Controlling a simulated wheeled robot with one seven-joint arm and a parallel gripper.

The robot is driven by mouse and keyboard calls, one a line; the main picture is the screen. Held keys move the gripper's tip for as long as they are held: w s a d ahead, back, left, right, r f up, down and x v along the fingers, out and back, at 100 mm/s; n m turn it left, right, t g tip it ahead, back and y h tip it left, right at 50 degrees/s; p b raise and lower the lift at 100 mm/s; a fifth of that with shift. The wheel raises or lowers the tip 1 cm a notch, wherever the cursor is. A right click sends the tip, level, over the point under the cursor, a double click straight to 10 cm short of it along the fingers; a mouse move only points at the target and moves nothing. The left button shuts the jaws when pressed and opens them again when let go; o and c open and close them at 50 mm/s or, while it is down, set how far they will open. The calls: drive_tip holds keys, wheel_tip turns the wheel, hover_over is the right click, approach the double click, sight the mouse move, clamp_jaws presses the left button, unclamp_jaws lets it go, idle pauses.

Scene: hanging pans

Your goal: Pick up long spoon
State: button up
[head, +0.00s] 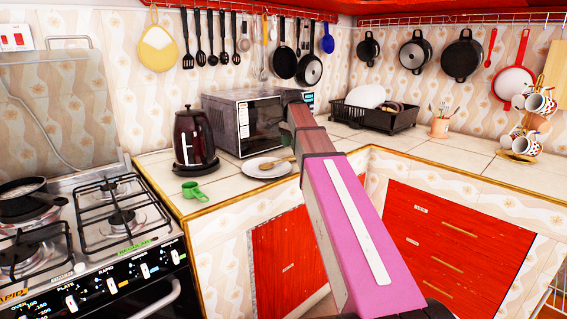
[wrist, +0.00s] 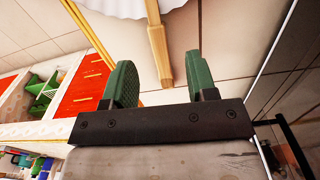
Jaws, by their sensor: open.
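A long wooden spoon (head: 276,163) lies across a white plate (head: 256,172) on the tiled counter in the head view. My arm hides its right end there. In the wrist view, the spoon's pale wooden handle (wrist: 157,42) comes down from the top edge, and its square end lies between the two green finger pads. My gripper (wrist: 161,62) is open, with a visible gap on each side of the handle. The plate's edge (wrist: 118,10) shows at the top of the wrist view. The head view does not clearly show my gripper's fingers.
A microwave (head: 240,122) stands just behind the plate. A dark kettle (head: 193,138) and a green cup (head: 194,191) are to its left. A dish rack (head: 375,117) is to the right. Utensils and pans (head: 283,63) hang above. The right counter has free room.

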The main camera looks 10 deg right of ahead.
drive_tip(key=shift+f, duration=2.65)
drive_tip(key=c, duration=1)
